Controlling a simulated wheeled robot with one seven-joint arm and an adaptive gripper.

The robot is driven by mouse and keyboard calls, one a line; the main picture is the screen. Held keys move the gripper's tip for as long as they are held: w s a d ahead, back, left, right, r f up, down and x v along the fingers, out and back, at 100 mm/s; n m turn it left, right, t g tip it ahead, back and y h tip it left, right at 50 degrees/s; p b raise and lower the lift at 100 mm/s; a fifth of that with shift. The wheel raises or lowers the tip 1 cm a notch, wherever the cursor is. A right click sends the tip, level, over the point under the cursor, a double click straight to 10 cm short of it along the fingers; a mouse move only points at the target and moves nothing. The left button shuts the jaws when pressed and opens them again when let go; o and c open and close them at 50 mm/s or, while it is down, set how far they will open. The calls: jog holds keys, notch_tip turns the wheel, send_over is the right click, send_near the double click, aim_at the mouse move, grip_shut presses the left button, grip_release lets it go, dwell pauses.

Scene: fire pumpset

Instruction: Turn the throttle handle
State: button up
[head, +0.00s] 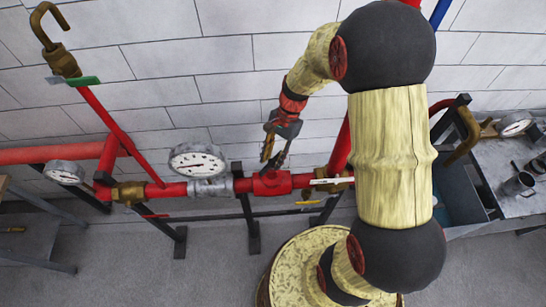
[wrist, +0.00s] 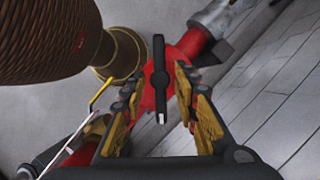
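A black bar-shaped handle with a round hub (wrist: 160,79), which I take for the throttle handle, stands over a red valve body in the wrist view. The red valve body shows in the head view (head: 270,184) on the red pipe; the handle cannot be made out there. My gripper (head: 275,158) points down just above this valve body. In the wrist view my gripper (wrist: 158,84) is open, with one finger on each side of the handle. Gaps show between the handle and both fingers, and nothing is held.
A large gauge (head: 198,160) and a smaller gauge (head: 64,172) sit left along the pipe. A yellow lever (head: 309,202) hangs right of the valve. A grey bench (head: 510,195) stands right.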

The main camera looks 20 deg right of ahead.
jog(key=shift+c, duration=1.2)
jog(key=c, duration=0.4)
grip_shut()
jog(key=shift+n, duration=0.3)
jog(key=n+g, duration=0.1)
jog(key=n, duration=0.1)
jog(key=shift+w+a+n+h, duration=0.1)
jog(key=shift+w+n+h, duration=0.05)
jog(key=shift+n+h, duration=0.25)
jog(key=n+g+h, duration=0.1)
jog(key=n, duration=0.2)
jog(key=shift+a+n, duration=0.1)
jog(key=shift+n, duration=0.3)
jog(key=n+h, duration=0.1)
jog(key=n, duration=0.2)
jog(key=n+h, duration=0.1)
jog(key=n, duration=0.2)
jog(key=shift+a+h, duration=0.15)
jog(key=shift+h, duration=0.15)
jog(key=shift+n, duration=0.4)
